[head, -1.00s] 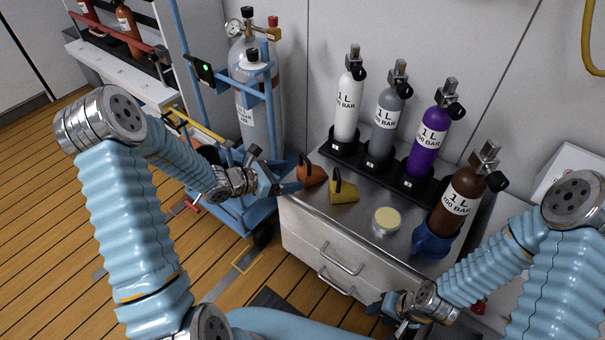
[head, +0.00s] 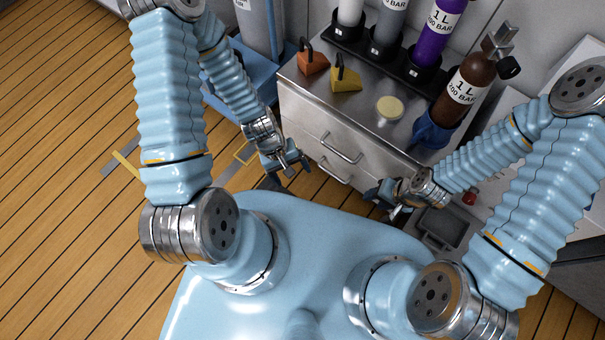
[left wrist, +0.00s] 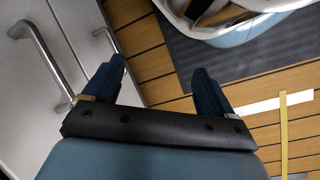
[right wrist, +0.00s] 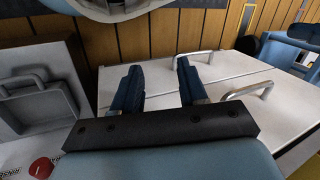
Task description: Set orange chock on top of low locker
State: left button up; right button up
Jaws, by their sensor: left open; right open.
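The orange chock (head: 313,62), a wedge with a dark loop handle, sits on the steel top of the low locker (head: 364,111), at its left edge. The locker has a pale front with two drawers. My left gripper (head: 293,163) is open and empty, in front of the locker and lower than its top, clear of the chock. In the left wrist view its spread fingers (left wrist: 160,85) have nothing between them. My right gripper (head: 385,196) is open and empty near the locker's lower front. Its fingers (right wrist: 161,85) show in the right wrist view. Neither wrist view shows the chock.
A yellow chock (head: 346,79) stands right beside the orange one. A round pale-lidded tin (head: 390,108), a black rack of cylinders and a brown cylinder (head: 466,88) in a blue holder share the top. Drawer handles (head: 341,148) stick out. A blue trolley (head: 238,86) stands left.

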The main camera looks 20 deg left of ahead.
pick_arm(q)
jog(key=shift+s+d+f+m+t, duration=0.1)
jog(key=shift+d+m+t, duration=0.15)
jog(key=shift+d+m, duration=0.55)
jog(key=shift+s+d+f+m+t, duration=0.15)
jog(key=shift+d+m, duration=0.25)
jog(key=shift+m, duration=0.65)
jog(key=shift+w+d+f+m+t, duration=0.1)
jog(key=shift+d+m+t, duration=0.2)
jog(key=shift+d+m, duration=0.5)
jog(key=shift+a, duration=0.2)
jog(key=shift+c, duration=0.3)
